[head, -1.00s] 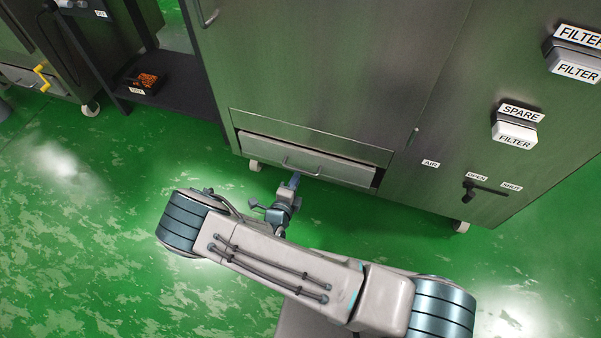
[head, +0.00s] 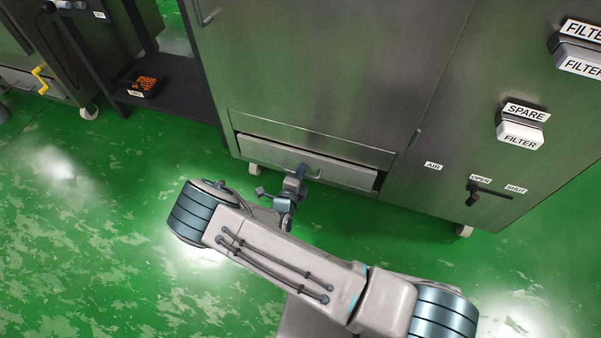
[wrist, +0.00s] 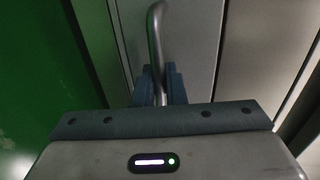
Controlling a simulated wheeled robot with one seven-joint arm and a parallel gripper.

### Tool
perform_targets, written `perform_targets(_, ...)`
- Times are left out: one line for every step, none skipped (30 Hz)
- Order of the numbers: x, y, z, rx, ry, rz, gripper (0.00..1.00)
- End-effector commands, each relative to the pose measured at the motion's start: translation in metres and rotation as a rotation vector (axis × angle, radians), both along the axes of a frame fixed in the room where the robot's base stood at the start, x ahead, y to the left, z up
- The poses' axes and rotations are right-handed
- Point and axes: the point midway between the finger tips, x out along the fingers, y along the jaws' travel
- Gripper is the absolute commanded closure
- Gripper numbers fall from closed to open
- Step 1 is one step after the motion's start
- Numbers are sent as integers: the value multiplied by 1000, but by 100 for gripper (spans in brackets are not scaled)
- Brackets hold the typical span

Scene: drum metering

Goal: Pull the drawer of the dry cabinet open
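The dry cabinet (head: 330,60) is a large grey metal cabinet. Its drawer (head: 345,172) is a wide, low grey front near the bottom, with a dark gap at its right end. The drawer front also shows in the wrist view (wrist: 190,40). A curved metal bar handle (head: 317,172) is on the drawer front. My gripper (head: 302,174) is at this handle. In the wrist view the handle (wrist: 155,35) runs between the two blue fingers of my gripper (wrist: 159,88), which sit close on both sides of it. The exact contact is partly hidden.
The valve lever (head: 490,191) with OPEN and SHUT labels is on the cabinet's right part. SPARE and FILTER boxes (head: 522,125) stick out above it. A dark shelf (head: 180,98) with a small tray (head: 140,86) stands at left. Green floor in front is clear.

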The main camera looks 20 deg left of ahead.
Motion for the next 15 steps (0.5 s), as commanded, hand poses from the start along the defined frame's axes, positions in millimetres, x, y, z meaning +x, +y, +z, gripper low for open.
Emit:
perform_targets(-2, 0, 0, 0, 1, 1, 100)
perform_targets(-3, 0, 1, -1, 1, 1, 100)
perform_targets(-6, 1, 1, -1, 1, 1, 100)
perform_targets(-9, 1, 1, -1, 2, 1, 100)
perform_targets(-12, 1, 1, -1, 2, 1, 100)
perform_targets(-18, 2, 1, -2, 3, 1, 100)
perform_targets(-22, 2, 2, -1, 3, 2, 100)
perform_targets(-27, 2, 2, -1, 2, 2, 100)
perform_targets(-34, 3, 3, -1, 2, 2, 100)
perform_targets(-41, 4, 3, -1, 3, 3, 100)
perform_targets(-47, 4, 3, -1, 3, 3, 100)
perform_targets(-57, 5, 3, -1, 3, 3, 100)
perform_targets(-64, 6, 3, -1, 4, 4, 100)
perform_targets(-72, 6, 3, -1, 3, 3, 100)
perform_targets(-82, 7, 3, -1, 3, 4, 100)
